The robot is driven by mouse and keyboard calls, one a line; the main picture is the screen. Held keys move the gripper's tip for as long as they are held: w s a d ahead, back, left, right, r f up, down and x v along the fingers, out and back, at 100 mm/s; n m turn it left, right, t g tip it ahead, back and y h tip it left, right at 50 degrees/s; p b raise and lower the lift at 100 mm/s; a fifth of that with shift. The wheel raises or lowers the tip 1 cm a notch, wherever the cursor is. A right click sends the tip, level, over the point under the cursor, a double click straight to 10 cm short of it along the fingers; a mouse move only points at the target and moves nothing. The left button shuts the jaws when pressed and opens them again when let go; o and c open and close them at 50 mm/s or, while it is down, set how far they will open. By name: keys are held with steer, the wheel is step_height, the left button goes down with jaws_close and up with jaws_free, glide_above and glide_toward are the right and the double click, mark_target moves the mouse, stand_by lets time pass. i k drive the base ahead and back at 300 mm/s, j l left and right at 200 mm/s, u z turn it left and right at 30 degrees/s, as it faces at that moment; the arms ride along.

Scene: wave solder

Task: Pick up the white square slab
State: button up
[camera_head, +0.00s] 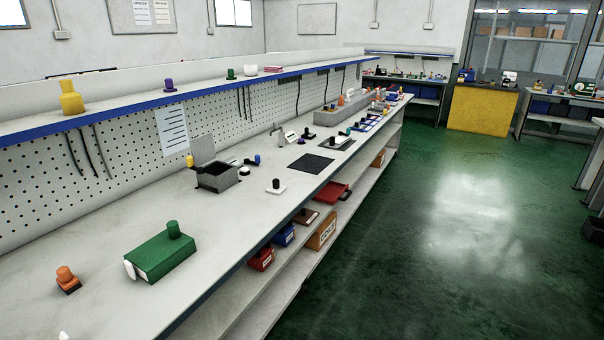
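A flat white square slab (270,190) with a black knob (276,183) on top lies on the long pale workbench (215,225), near its front edge. It sits right of an open grey box (217,182) and left of a flat black mat (310,163). It stands apart from both. Another pale, tilted piece (291,136) lies farther along the bench, too small to make out well. My gripper is not in view.
A green block with a knob (163,257) and an orange-topped piece (67,280) stand at the near left. A blue-edged shelf (150,102) overhangs the bench's back. Open green floor (440,240) lies to the right.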

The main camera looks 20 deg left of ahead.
mark_target(276, 187)
steer(key=i+u, duration=0.15)
steer(key=i, duration=0.3)
steer(key=i+l+u, duration=0.2)
steer(key=i, duration=0.25)
steer(key=i+l+u, duration=0.15)
steer(key=i, duration=0.3)
steer(key=i+l+u, duration=0.2)
steer(key=i, duration=0.25)
steer(key=i+l+u, duration=0.25)
steer(key=u, duration=0.2)
steer(key=i+l+u, duration=0.6)
steer(key=l+u, duration=0.25)
steer(key=i+l+u, duration=0.15)
steer(key=l+u, duration=0.5)
steer(key=l, duration=0.3)
steer(key=i, duration=0.05)
